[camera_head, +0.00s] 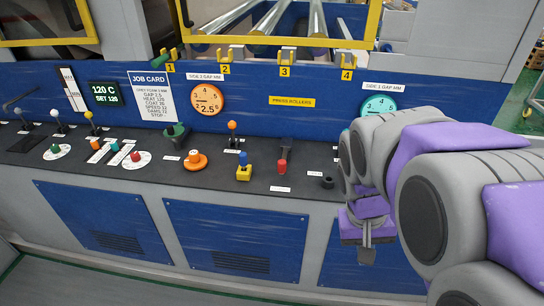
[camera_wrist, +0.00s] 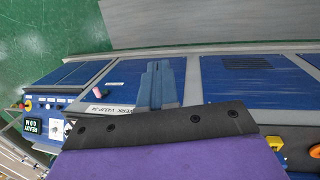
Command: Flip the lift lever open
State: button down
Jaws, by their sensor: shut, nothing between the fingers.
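Several levers stand on the dark console top in the head view. They include a white-knobbed lever (camera_head: 54,113), a yellow-knobbed lever (camera_head: 89,115), an orange-knobbed lever (camera_head: 232,126), a blue-knobbed lever on a yellow base (camera_head: 243,160) and a red-handled lever (camera_head: 282,165). Their small labels are too small to read, so I cannot tell which is the lift lever. My gripper (camera_head: 367,252) is in front of the console at the right, pointing down, apart from the levers. In the wrist view its fingers (camera_wrist: 157,85) are together and empty.
The console top (camera_head: 220,178) also carries an orange knob (camera_head: 195,160) and a green-handled control (camera_head: 177,131). Behind it rises a blue panel with an orange dial (camera_head: 207,99) and a teal dial (camera_head: 378,106). My arm hides the console's right part. Green floor (camera_wrist: 40,35) is clear in front.

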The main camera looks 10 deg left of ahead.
jog(key=w+a+r+t+h+p, duration=0.1)
jog(key=w+a, duration=0.3)
jog(key=w, duration=0.5)
jog(key=w+a+t+h+p, duration=0.1)
jog(key=w+a+p, duration=0.15)
jog(key=w, duration=0.55)
jog(key=w+a+r+t+h+p, duration=0.1)
jog(key=w+a, duration=0.3)
jog(key=w, duration=0.5)
jog(key=w+a+f+t+p, duration=0.1)
jog(key=w+a+f, duration=0.2)
jog(key=a, duration=0.4)
jog(key=w+a+f+t+p, duration=0.1)
jog(key=w+a+f, duration=0.2)
jog(key=w+a, duration=0.2)
jog(key=w+a+f+t+p, duration=0.1)
jog(key=w+a+f, duration=0.2)
jog(key=a, duration=0.5)
jog(key=shift+w+a+n+p, duration=0.3)
jog(key=shift+w+a+p, duration=0.05)
jog(key=shift+w+a, duration=0.05)
jog(key=x, duration=1)
jog(key=shift+w+b, duration=0.2)
jog(key=shift+b, duration=0.2)
jog(key=shift+w+d+r+b, duration=0.1)
jog(key=shift+d+b, duration=0.05)
jog(key=shift+d, duration=0.8)
jog(key=shift+w+d+b, duration=0.15)
jog(key=shift+d, duration=0.8)
